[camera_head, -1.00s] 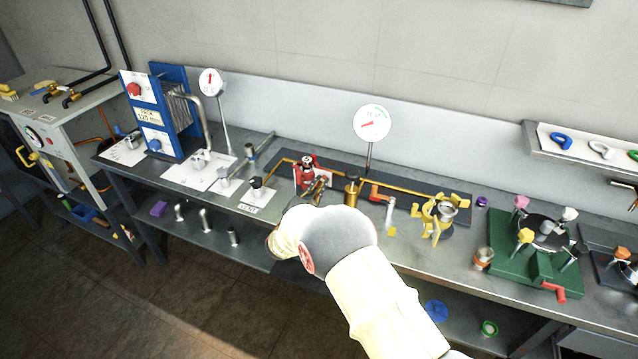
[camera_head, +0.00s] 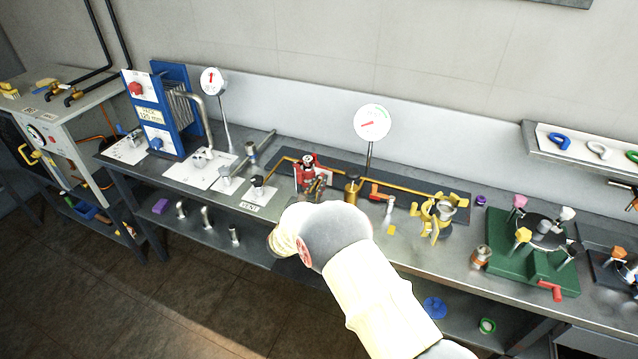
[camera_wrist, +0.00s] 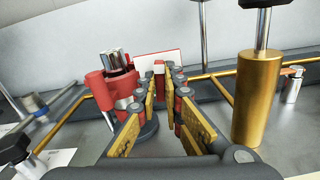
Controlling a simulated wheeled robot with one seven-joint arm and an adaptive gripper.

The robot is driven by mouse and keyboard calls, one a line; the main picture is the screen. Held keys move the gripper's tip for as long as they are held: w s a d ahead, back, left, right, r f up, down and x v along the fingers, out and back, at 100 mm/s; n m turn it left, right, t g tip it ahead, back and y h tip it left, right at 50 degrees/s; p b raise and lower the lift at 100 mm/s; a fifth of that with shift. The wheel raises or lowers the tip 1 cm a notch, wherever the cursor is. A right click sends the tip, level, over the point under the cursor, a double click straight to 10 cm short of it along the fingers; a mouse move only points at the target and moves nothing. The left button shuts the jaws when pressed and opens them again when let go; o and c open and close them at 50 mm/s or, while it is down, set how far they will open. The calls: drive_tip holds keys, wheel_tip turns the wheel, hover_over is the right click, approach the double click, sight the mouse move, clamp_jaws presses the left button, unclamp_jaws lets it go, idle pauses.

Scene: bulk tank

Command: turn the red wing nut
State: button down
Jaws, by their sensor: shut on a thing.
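The red wing nut (camera_wrist: 159,68) shows as a small red piece between my fingertips in the wrist view, mostly hidden by the fingers. My gripper (camera_wrist: 164,78) is shut on it, with yellow pads on either side. A red fitting with a bright metal top (camera_wrist: 115,80) stands just left of the fingers. In the head view the red fitting (camera_head: 307,164) stands on the bench, with my gripper (camera_head: 319,183) at its right front. The wing nut itself cannot be made out clearly there.
A brass cylinder (camera_wrist: 257,100) stands close to the right of my gripper, and brass pipe (camera_wrist: 66,127) runs to the left. A white plate (camera_wrist: 160,58) is behind the fingertips. A dial gauge (camera_head: 372,123) rises behind. An orange-handled valve (camera_head: 381,192) is farther right.

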drive_tip(key=shift+f, duration=0.15)
drive_tip(key=c, duration=2.2)
unclamp_jaws()
drive_tip(key=v, duration=1.2)
